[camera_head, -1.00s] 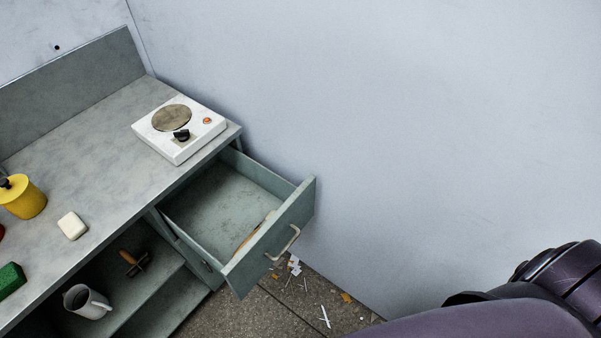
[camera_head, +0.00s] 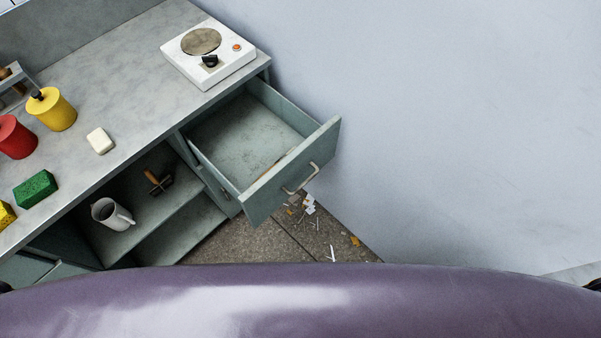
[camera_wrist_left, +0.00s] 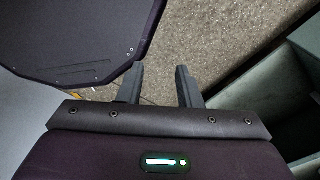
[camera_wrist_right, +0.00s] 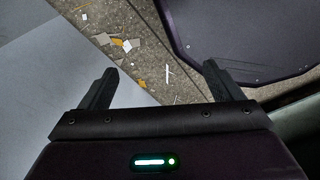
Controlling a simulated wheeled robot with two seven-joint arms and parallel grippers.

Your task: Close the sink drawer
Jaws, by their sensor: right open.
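The sink drawer (camera_head: 258,127) is pulled out of the grey-green counter unit, at the middle of the head view. Its front panel (camera_head: 265,195) carries a pale bar handle (camera_head: 301,178). A thin tan item lies inside, mostly hidden by the front panel. My left gripper (camera_wrist_left: 160,67) shows in the left wrist view with its fingers apart and nothing between them, above the floor. My right gripper (camera_wrist_right: 161,68) shows in the right wrist view, wide open and empty, above the littered floor. Neither gripper shows in the head view.
A white hotplate (camera_head: 208,55) stands on the counter (camera_head: 120,85) near the wall. Yellow (camera_head: 52,110) and red (camera_head: 15,138) canisters, a white block (camera_head: 100,141) and a green sponge (camera_head: 36,188) are on the left. A mug (camera_head: 110,214) sits on the open shelf. Scraps (camera_head: 304,205) litter the floor.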

